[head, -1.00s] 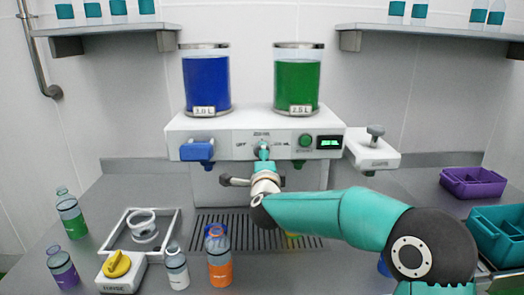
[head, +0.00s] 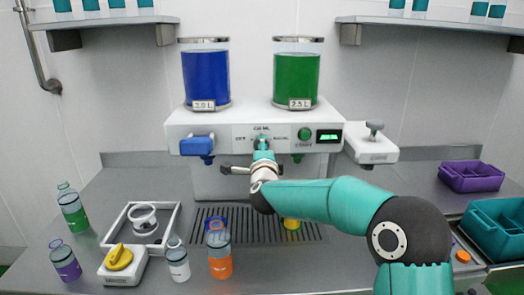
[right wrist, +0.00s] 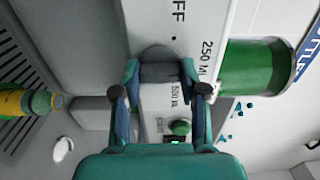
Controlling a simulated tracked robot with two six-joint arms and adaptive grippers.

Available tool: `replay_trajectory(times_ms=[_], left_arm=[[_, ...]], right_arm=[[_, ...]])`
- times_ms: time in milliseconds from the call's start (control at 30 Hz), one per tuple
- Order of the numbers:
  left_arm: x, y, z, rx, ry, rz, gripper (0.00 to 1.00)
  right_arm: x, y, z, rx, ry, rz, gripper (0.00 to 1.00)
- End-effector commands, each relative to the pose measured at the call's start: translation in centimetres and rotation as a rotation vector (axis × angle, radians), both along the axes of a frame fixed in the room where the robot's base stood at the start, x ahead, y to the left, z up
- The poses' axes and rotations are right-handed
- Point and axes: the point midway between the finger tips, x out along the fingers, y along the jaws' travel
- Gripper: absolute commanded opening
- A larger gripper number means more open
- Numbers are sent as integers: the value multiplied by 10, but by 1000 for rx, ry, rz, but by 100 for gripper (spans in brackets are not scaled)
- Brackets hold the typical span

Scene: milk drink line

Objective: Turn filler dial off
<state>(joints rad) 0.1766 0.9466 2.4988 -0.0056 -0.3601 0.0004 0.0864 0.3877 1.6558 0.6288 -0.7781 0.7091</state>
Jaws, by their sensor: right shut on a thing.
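The filler machine (head: 215,122) has a white front panel marked OFF, 250 ML and 500 ML around its dial. In the right wrist view the grey dial (right wrist: 160,72) sits between the fingers of my right gripper (right wrist: 162,92), which is shut on it. In the head view my right gripper (head: 263,150) covers most of the dial. Which mark the dial points to cannot be told. My left gripper is out of view.
A green button (head: 305,134) and a lit display (head: 328,136) are right of the dial. A blue outlet (head: 197,146) is to its left. A yellow and green bottle (right wrist: 22,103) is near the drip grate (head: 213,230). Several bottles stand at front left.

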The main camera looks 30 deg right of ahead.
Motion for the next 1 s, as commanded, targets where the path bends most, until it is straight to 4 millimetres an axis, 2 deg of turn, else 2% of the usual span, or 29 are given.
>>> replay_trajectory(times_ms=[467,1000], left_arm=[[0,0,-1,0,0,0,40],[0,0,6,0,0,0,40]], right_arm=[[0,0,-4,-112,78,1,8],[0,0,-4,-518,329,1,8]])
